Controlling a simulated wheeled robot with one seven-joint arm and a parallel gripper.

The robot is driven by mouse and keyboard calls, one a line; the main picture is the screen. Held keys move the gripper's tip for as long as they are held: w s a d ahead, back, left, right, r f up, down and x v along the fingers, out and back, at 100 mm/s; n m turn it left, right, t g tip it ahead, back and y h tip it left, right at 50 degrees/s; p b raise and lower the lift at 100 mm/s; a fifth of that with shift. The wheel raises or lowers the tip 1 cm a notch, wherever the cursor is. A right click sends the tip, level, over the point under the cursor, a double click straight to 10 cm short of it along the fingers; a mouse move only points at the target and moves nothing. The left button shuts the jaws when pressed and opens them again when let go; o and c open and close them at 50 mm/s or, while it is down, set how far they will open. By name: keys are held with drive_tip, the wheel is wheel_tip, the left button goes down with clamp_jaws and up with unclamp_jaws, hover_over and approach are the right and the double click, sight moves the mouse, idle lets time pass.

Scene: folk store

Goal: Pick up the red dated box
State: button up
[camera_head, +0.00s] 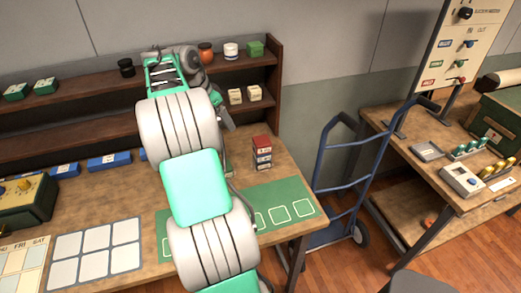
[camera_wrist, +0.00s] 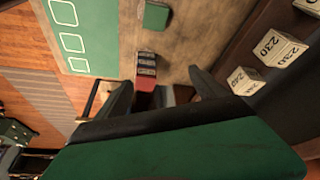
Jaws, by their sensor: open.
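The red dated box (camera_head: 262,142) stands on the wooden workbench near its right end, just behind the green mat. Its top is red and its front carries dark and pale label bands. In the wrist view the box (camera_wrist: 146,83) shows between my two fingers, nearer the left one, and beyond them. My gripper (camera_wrist: 160,78) is open with nothing held. In the head view my gripper (camera_head: 226,120) hangs in front of the shelf, above and to the left of the box, apart from it. My arm hides part of the bench.
Cream boxes marked 230 (camera_wrist: 279,47) and 240 (camera_wrist: 244,81) sit on the shelf close to my right finger. A green block (camera_wrist: 156,15) lies on the bench. The green mat (camera_head: 290,193) has empty outlined squares. A blue hand truck (camera_head: 345,180) stands right of the bench.

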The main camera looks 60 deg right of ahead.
sight(262, 140)
drive_tip(key=s+d+f+m, duration=0.1)
drive_tip(key=s+d+f, duration=0.1)
drive_tip(key=s+d+f+m+g, duration=0.1)
drive_tip(key=s+d+f+m, duration=0.1)
drive_tip(key=s+d, duration=0.1)
drive_tip(key=s+d+f+m+y, duration=0.1)
drive_tip(key=s+d+f+m, duration=0.1)
drive_tip(key=s+d+f, duration=0.1)
drive_tip(key=shift+d+f+g+b, duration=0.1)
drive_tip(key=shift+d+g+b, duration=0.15)
drive_tip(key=shift+g+b, duration=0.05)
drive_tip(key=x, duration=0.7)
drive_tip(key=shift+s+a+f+p, duration=0.1)
drive_tip(key=shift+s+f+p, duration=0.1)
drive_tip(key=shift+p, duration=0.1)
drive_tip(key=c, duration=1.5)
